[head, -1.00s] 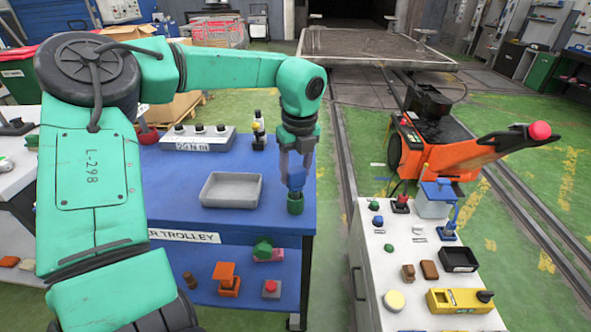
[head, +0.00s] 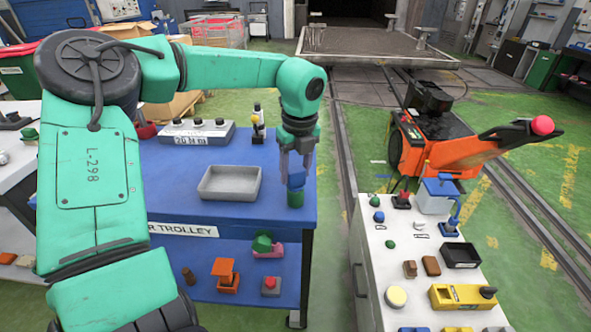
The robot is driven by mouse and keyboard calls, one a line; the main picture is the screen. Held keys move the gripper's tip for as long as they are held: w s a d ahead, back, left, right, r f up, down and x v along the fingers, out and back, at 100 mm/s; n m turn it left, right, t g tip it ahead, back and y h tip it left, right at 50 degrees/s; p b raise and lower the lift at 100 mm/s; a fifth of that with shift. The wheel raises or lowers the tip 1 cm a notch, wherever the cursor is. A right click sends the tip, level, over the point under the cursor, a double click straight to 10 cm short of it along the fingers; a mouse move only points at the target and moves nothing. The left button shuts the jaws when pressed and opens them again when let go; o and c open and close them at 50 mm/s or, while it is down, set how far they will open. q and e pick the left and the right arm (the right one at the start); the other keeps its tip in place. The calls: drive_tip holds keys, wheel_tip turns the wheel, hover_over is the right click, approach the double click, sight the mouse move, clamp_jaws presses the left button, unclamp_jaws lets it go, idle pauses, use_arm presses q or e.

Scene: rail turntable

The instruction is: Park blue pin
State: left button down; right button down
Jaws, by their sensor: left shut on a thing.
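My left gripper (head: 296,173) points down over the right end of the blue trolley top (head: 255,212), shut on the blue pin (head: 296,181). The fingers hide part of the pin. A green cylindrical piece (head: 295,198) shows directly below the pin, near the trolley's right edge. I cannot tell whether the pin rests on it, sits in it or is just above it. My right gripper is not in view.
A grey tray (head: 229,196) lies left of the pin, with a grey box with knobs (head: 197,133) behind it. A gap separates trolley and cabinet.

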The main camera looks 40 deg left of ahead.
sight(299, 189)
use_arm(q)
drive_tip(key=shift+f, duration=0.15)
drive_tip(key=shift+c, duration=0.8)
unclamp_jaws()
wheel_tip(299, 189, up, 15)
drive_tip(key=d, duration=0.1)
drive_tip(key=shift+s+d+f, duration=0.2)
drive_tip(key=shift+s+d, duration=0.15)
